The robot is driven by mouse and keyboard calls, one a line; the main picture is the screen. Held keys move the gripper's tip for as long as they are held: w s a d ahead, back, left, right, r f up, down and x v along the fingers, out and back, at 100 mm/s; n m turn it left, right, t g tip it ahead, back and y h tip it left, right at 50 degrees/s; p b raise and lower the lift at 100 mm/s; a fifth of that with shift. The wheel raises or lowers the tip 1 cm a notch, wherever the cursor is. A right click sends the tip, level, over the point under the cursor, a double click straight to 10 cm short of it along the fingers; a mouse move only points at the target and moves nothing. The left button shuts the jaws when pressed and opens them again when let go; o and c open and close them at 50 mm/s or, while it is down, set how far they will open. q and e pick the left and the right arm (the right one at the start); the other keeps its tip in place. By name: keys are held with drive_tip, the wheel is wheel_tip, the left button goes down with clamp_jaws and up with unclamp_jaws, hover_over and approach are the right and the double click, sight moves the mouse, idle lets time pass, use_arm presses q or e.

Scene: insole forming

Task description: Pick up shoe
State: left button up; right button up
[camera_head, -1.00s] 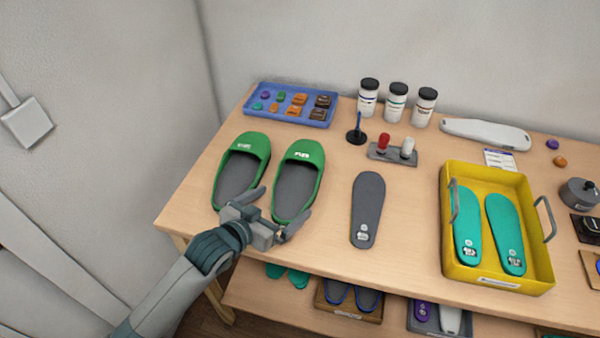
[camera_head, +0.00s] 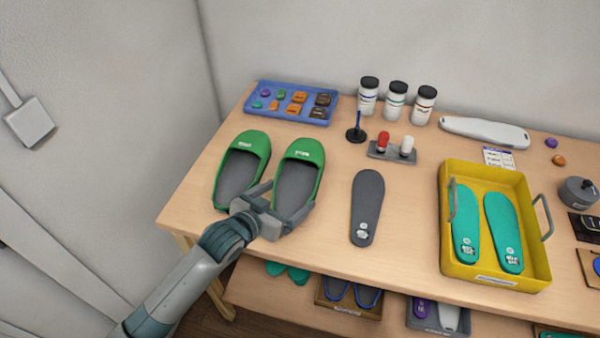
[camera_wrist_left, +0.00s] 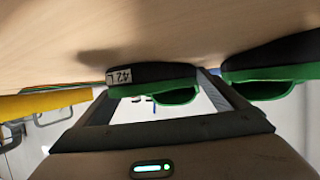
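Two green slip-on shoes with grey insides lie side by side on the table, toes to the back: a left one (camera_head: 242,165) and a right one (camera_head: 300,170). My left gripper (camera_head: 291,194) is at the heel of the right one, its open fingers on either side of the heel. In the left wrist view, seen upside down, that shoe's heel (camera_wrist_left: 165,74) with a "42 L" label is between the spread fingers (camera_wrist_left: 155,84). The other shoe (camera_wrist_left: 268,82) is to the right, outside them. Contact with the shoe cannot be told. My right gripper is not in view.
A grey insole (camera_head: 366,205) lies right of the shoes. A yellow tray (camera_head: 493,176) holds two teal insoles. A blue tray (camera_head: 268,116) stands behind, near several bottles and a small holder (camera_head: 392,153). The lower shelf (camera_head: 270,304) holds more items.

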use_arm(q)
drive_tip(key=shift+r, duration=0.15)
drive_tip(key=shift+r, duration=0.2)
wheel_tip(320, 180, up, 3)
drive_tip(key=shift+r+b, duration=0.1)
drive_tip(key=shift+b, duration=0.45)
drive_tip(key=s+d+r+b, duration=0.2)
drive_tip(key=s+d+r, duration=0.3)
drive_tip(key=d, duration=0.5)
wheel_tip(320, 180, up, 2)
drive_tip(key=shift+s+d+r, duration=0.1)
drive_tip(key=shift+s+d, duration=0.05)
drive_tip(key=shift+d, duration=0.05)
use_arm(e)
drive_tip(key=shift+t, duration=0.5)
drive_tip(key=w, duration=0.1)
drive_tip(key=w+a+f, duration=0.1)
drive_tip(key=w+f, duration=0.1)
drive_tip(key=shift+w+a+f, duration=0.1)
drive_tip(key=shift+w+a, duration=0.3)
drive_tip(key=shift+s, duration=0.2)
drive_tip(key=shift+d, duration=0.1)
